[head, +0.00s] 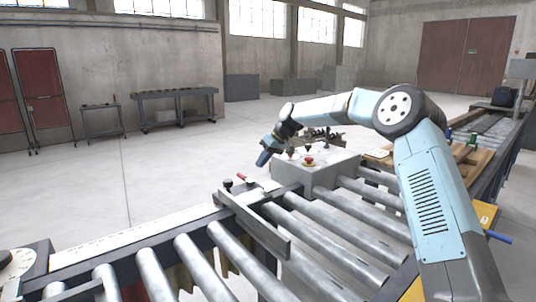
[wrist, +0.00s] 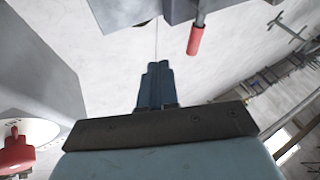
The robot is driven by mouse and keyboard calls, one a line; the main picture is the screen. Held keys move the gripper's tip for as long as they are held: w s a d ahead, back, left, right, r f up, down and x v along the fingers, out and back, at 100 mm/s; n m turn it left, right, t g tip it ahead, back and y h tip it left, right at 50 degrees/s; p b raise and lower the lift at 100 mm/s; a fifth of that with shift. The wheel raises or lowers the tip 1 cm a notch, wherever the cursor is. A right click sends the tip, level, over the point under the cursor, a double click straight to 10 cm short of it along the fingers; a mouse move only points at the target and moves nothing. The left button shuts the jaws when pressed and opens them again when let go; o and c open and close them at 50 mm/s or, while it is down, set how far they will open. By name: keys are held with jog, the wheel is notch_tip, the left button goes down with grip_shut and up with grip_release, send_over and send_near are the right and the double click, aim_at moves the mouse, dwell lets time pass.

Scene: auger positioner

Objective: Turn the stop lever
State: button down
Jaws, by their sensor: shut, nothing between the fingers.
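The stop lever (head: 243,177) has a red grip and sits by the stop bar (head: 255,222) that crosses the conveyor rollers. In the wrist view the lever's red grip (wrist: 195,38) hangs from a thin metal rod at the top, right of my fingertips. My gripper (head: 262,159) is shut and empty, a little above and to the right of the lever in the head view. Its blue fingers (wrist: 157,66) lie together in the wrist view. They appear apart from the lever.
A grey control box (head: 325,172) with a red button (head: 309,161) stands right of the lever; the button (wrist: 15,155) also shows at the wrist view's lower left. A black knob (head: 228,183) stands left of the lever. Steel rollers (head: 315,235) fill the foreground.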

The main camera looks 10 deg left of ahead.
aim_at(245, 178)
jog(key=shift+s+a+f, duration=0.45)
jog(key=shift+a+f, duration=0.05)
jog(key=shift+a, duration=0.2)
jog(key=shift+s+a+f, duration=0.45)
jog(key=shift+s+a, duration=0.05)
jog(key=shift+a, duration=0.2)
jog(key=shift+s+a+f, duration=0.45)
jog(key=shift+a+f, duration=0.05)
jog(key=shift+a, duration=0.2)
